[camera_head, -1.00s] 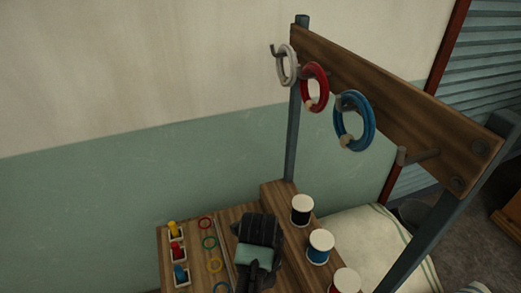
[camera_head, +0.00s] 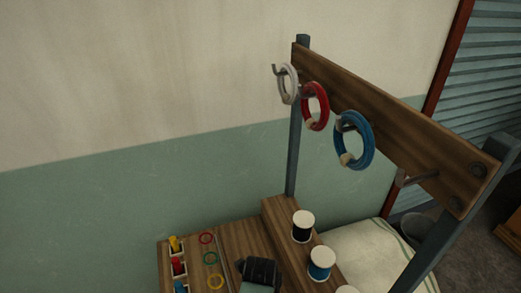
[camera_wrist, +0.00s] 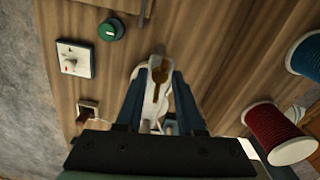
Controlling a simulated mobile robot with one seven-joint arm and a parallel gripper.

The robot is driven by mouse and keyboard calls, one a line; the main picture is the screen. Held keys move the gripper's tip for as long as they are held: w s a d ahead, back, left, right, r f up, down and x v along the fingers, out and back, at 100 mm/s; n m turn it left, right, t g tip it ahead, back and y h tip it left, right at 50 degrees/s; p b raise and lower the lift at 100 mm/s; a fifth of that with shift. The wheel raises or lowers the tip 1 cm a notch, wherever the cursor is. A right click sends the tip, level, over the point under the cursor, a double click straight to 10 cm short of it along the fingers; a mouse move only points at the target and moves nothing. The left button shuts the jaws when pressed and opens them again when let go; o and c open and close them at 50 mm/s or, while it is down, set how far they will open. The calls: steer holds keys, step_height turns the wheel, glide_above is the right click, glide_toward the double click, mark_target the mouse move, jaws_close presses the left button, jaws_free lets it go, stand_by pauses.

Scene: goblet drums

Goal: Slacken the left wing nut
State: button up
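In the wrist view, the two blue-grey fingers of my gripper (camera_wrist: 159,78) point down at the wooden bench top and stand apart. A small brass-coloured piece (camera_wrist: 159,74) with a narrow stem shows between them, over a whitish part. I cannot tell whether it is a wing nut, or whether either finger touches it. In the head view my dark gripper body (camera_head: 260,272) is low in the picture, over the bench, and its fingertips are hidden. No wing nut is clearly recognisable in the head view.
Red (camera_wrist: 272,130) and blue (camera_wrist: 308,56) thread spools stand to the right. Above the bench, a rail (camera_head: 400,135) carries white, red and blue (camera_head: 366,140) coils on pegs.

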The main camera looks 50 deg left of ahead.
jaws_close()
